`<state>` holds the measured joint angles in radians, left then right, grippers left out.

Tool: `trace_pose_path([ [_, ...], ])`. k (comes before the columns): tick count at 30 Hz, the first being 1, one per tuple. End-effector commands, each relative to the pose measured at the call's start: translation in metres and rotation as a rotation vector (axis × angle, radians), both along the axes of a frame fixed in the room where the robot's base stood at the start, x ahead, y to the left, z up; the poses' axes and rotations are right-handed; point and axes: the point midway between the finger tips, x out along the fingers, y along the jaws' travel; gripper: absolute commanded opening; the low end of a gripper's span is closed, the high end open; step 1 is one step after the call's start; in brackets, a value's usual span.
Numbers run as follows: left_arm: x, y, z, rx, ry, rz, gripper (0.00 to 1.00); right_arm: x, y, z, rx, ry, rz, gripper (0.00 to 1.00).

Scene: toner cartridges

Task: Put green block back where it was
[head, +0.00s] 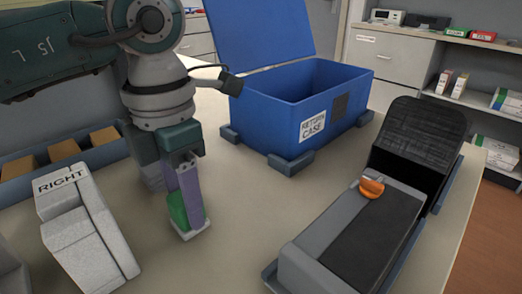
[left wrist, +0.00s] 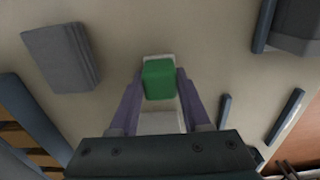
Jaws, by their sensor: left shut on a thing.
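The green block (head: 178,212) is between the purple fingers of my left gripper (head: 188,212), low over the table near its middle. In the left wrist view the green block (left wrist: 159,79) sits between the fingertips, and my left gripper (left wrist: 160,82) is shut on it. A pale piece (left wrist: 159,122) shows below the block between the fingers; a light edge also shows at the fingertips in the head view. I cannot tell whether the block touches the table. My right gripper is not in view.
A grey wedge-shaped stand marked RIGHT (head: 84,232) is left of the gripper. An open blue RETURN CASE bin (head: 285,115) stands behind. A dark grey device with an orange knob (head: 371,188) is at right. A bin with brown boxes (head: 65,152) is far left. The table between is clear.

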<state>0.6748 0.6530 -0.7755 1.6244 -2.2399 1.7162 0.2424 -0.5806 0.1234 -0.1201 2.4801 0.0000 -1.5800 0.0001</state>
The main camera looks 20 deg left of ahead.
Motion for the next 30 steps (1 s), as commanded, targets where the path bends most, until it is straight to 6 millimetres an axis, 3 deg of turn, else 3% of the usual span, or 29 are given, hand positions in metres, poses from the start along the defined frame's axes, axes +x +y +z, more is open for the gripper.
trace_pose_path([
  [1,0.0,0.0,-0.001,0.0,0.0,0.001,0.49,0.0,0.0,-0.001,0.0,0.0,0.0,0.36],
  [9,0.0,0.0,-0.001,0.0,0.0,0.001,0.77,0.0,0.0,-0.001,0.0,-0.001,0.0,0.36],
  [19,0.001,0.0,0.008,0.0,-0.002,0.001,0.77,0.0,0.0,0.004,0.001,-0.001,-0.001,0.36],
  [30,0.001,0.0,0.086,0.0,-0.006,0.0,0.77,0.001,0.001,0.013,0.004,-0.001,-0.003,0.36],
])
